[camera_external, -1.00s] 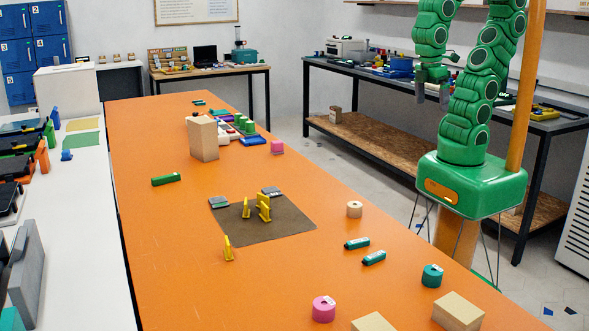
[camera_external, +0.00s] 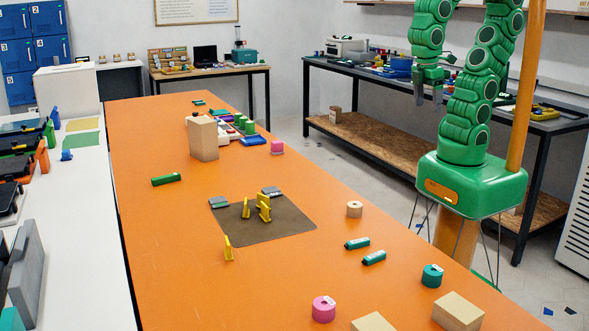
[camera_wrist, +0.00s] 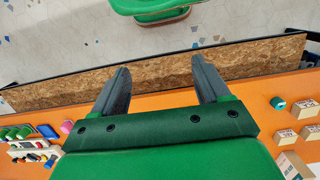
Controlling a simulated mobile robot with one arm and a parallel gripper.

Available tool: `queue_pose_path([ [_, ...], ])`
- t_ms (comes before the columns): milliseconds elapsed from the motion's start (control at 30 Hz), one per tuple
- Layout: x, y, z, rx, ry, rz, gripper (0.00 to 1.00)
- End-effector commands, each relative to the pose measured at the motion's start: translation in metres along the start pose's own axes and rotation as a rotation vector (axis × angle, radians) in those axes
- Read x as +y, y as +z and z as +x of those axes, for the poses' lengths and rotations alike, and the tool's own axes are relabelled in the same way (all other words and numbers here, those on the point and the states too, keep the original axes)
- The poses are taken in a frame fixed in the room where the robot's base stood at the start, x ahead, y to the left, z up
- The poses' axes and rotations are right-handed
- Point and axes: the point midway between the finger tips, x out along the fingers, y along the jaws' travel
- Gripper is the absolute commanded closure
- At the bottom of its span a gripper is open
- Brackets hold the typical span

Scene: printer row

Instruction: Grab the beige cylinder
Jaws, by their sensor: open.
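The beige cylinder (camera_external: 354,209) stands upright on the orange table, right of the dark brown mat. It is a short, roll-like piece with a pale top. I cannot make it out in the wrist view, where my gripper's body hides part of the table. My gripper (camera_external: 429,98) hangs in the air beyond the table's right edge, well above and behind the cylinder, with nothing in it. In the wrist view, my gripper (camera_wrist: 160,68) shows two dark fingers wide apart with only floor and a wooden shelf behind them.
Two teal markers (camera_external: 365,251), a teal cylinder (camera_external: 432,276) and a pink cylinder (camera_external: 323,309) are nearer than the beige cylinder. Yellow pieces (camera_external: 263,208) stand on the mat (camera_external: 268,228). A tan box (camera_external: 203,138) stands farther back.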

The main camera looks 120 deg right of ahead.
Motion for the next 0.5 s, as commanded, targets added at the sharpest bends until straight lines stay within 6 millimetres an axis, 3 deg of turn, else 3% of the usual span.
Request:
queue_pose_path([
  [500,-0.015,-0.115,0.019,0.045,-0.001,0.099,0.24],
])
